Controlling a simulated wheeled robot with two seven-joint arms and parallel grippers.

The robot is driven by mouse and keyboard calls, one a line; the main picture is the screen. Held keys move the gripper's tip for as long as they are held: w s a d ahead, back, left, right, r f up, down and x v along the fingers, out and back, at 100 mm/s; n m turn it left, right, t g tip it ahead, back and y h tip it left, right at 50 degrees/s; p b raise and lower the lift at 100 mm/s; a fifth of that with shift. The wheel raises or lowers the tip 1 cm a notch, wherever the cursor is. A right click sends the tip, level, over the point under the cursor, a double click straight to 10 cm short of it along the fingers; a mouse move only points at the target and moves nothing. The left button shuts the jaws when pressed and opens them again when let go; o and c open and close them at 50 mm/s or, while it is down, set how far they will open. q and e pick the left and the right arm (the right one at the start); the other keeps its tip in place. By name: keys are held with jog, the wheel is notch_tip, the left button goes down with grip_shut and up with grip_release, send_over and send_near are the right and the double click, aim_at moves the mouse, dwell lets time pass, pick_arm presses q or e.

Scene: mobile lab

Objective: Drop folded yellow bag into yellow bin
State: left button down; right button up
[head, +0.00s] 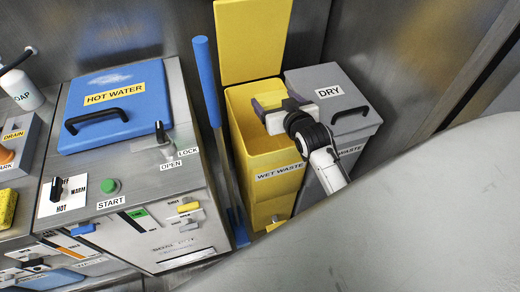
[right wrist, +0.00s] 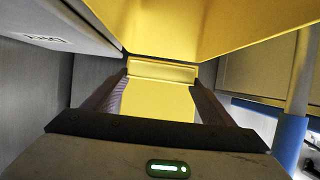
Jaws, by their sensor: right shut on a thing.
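The yellow bin (head: 265,185), labelled WET WASTE, stands with its yellow lid (head: 252,40) raised behind it. My right gripper (head: 272,104) is over the bin's open top, reaching in from the right. In the right wrist view, my right gripper's fingers (right wrist: 160,98) are on both sides of a flat yellow piece, the folded yellow bag (right wrist: 158,104), and hold it. The bag is hard to tell from the yellow bin in the head view. My left gripper is not in view.
A grey bin (head: 325,78) labelled DRY stands right of the yellow bin, its lid shut. A blue-handled pole (head: 206,85) leans on the left, beside the hot water unit (head: 116,95) with its blue lid. A pale surface (head: 420,220) fills the lower right.

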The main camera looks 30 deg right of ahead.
notch_tip(320, 180, down, 4)
jog(key=b, duration=0.3)
jog(key=shift+b, duration=0.3)
jog(key=shift+f+b, duration=0.2)
jog(key=shift+b, duration=0.2)
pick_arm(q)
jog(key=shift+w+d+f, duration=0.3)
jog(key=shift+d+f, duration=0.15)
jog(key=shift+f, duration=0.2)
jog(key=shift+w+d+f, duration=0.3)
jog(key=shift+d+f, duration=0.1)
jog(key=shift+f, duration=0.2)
pick_arm(e)
jog(key=o, duration=1.1)
pick_arm(q)
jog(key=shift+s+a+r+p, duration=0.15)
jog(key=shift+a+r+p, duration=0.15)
jog(key=shift+p, duration=0.45)
pick_arm(e)
jog(key=v, duration=1)
jog(key=shift+s, duration=0.2)
